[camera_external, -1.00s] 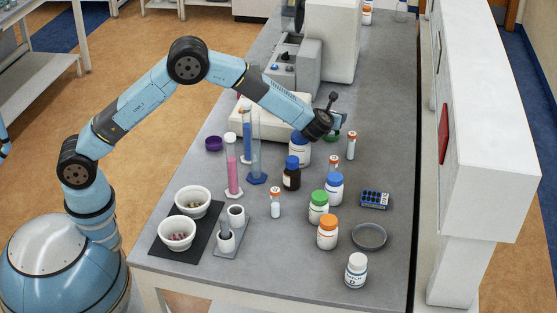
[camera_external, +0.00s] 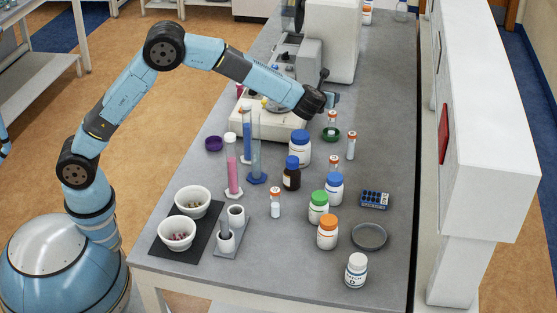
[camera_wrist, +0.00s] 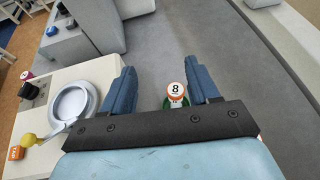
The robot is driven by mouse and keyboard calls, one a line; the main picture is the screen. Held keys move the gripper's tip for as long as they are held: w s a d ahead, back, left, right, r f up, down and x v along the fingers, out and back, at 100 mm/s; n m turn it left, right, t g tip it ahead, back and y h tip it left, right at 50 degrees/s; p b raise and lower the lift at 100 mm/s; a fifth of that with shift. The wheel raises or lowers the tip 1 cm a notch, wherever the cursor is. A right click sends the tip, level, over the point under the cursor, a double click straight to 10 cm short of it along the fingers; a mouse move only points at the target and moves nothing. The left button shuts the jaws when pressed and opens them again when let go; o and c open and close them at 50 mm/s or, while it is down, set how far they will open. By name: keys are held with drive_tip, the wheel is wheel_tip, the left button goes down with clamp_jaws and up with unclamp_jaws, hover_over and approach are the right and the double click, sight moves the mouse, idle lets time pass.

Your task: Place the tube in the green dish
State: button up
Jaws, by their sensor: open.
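A small white tube with an orange cap (camera_external: 332,118) stands upright in the green dish (camera_external: 331,135) on the bench, past the large blue-capped white jar. In the wrist view the tube's cap (camera_wrist: 176,89), marked 8, is between and below the blue fingers, with part of the green dish (camera_wrist: 168,102) around its base. My gripper (camera_wrist: 158,68) is open and empty. In the external view the gripper (camera_external: 331,100) hangs above the tube and dish, apart from them. The dish is partly hidden by my gripper's crossbar in the wrist view.
Another orange-capped tube (camera_external: 351,147) stands right of the dish, and one (camera_external: 275,205) stands nearer the front. A blue-capped jar (camera_external: 300,150) and a brown bottle (camera_external: 292,174) stand in front. A balance (camera_wrist: 78,102) is on the left. Bare bench lies beyond.

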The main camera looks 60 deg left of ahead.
drive_tip(key=s+a+r+n+g+h, duration=0.1)
drive_tip(key=s+a+r+n+g, duration=0.1)
drive_tip(key=s+a+r+n, duration=0.45)
drive_tip(key=s+a+r+n+g, duration=0.1)
drive_tip(key=s+a+r+n, duration=0.15)
drive_tip(key=s+a, duration=0.65)
drive_tip(key=s+a+r+n+g+h, duration=0.15)
drive_tip(key=s+a+r+n, duration=0.35)
drive_tip(key=s, duration=0.6)
drive_tip(key=s+f+n+h, duration=0.2)
drive_tip(key=s+n, duration=0.5)
drive_tip(key=s, duration=0.8)
drive_tip(key=s+a+f+n+h, duration=0.1)
drive_tip(key=s+n, duration=0.6)
drive_tip(key=s, duration=0.8)
drive_tip(key=shift+s+a+f+g+h, duration=0.15)
drive_tip(key=shift+s+f+g+h, duration=0.15)
drive_tip(key=shift+f+h, duration=0.65)
drive_tip(key=shift+r, duration=0.1)
